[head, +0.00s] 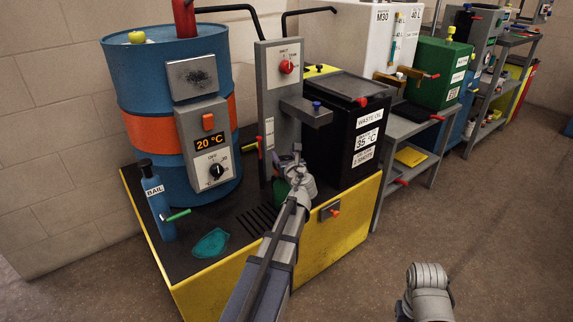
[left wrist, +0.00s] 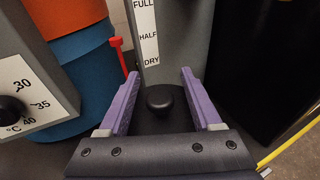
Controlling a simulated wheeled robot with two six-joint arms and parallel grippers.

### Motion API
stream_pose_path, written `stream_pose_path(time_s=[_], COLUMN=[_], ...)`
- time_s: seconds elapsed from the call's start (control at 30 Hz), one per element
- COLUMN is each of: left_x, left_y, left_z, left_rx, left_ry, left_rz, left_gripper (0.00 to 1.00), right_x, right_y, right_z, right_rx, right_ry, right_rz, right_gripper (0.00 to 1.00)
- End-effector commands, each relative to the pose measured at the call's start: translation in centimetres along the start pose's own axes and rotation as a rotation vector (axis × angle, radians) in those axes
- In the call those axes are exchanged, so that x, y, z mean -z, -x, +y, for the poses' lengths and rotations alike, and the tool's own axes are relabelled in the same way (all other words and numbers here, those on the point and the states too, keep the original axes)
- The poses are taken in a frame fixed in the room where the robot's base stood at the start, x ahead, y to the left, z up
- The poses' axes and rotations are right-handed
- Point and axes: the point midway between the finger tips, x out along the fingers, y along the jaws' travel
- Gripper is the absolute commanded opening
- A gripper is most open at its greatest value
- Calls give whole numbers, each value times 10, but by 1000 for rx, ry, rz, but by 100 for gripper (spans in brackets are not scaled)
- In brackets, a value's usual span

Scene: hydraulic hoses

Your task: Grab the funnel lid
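A dark lid with a round black knob (left wrist: 160,98) shows in the left wrist view, which I take for the funnel lid. My left gripper (left wrist: 160,78) is open, with one purple finger on each side of the knob and gaps between. I cannot tell how far the knob lies below the fingertips. In the head view my left gripper (head: 289,160) is in front of the grey gauge post and largely hides the lid. A bit of green (head: 281,190) shows beside my wrist.
The grey post (head: 279,90) stands behind, between the blue drum (head: 133,85) and the black waste-oil tank (head: 330,140). A blue bottle (head: 160,210) and a teal puddle-like patch (head: 210,243) are at the left on the yellow-edged platform (head: 345,237).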

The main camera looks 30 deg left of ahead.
Motion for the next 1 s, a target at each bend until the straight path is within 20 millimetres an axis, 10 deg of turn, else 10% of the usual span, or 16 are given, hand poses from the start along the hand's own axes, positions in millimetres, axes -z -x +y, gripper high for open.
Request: stream_pose_path(time_s=[0.57,1.0], left_x=[0,-1], left_y=[0,0], left_z=[0,0], left_rx=[0,0], left_ry=[0,0], left_rz=[0,0], left_gripper=[0,0], right_x=[0,0], right_y=[0,1], right_z=[0,0], right_rx=[0,0], right_ry=[0,0], right_rz=[0,0], right_gripper=[50,50])
